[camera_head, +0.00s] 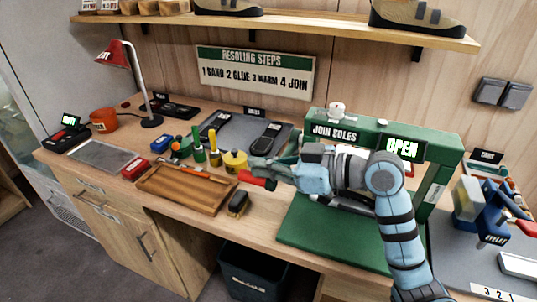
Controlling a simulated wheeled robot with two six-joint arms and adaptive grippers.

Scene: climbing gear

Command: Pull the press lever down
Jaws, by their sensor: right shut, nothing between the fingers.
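The green press (443,153) stands on the right part of the bench, with a "JOIN SOLES" sign and a lit "OPEN" display (403,148). A red grip (257,181), which looks like the end of the press lever, sticks out to the left in front of the press. The rest of the lever is hidden behind my right gripper and arm. My right gripper (264,166) is shut and empty, just above and beside the red grip. I cannot tell whether they touch. My left gripper is not in view.
A wooden tray (187,207), a dark brush (238,203) and a yellow pot (235,160) lie left of the press. A blue eyelet tool (490,216) stands at the right. A shelf (290,24) with shoes runs above. A dark bin (252,278) is below the bench.

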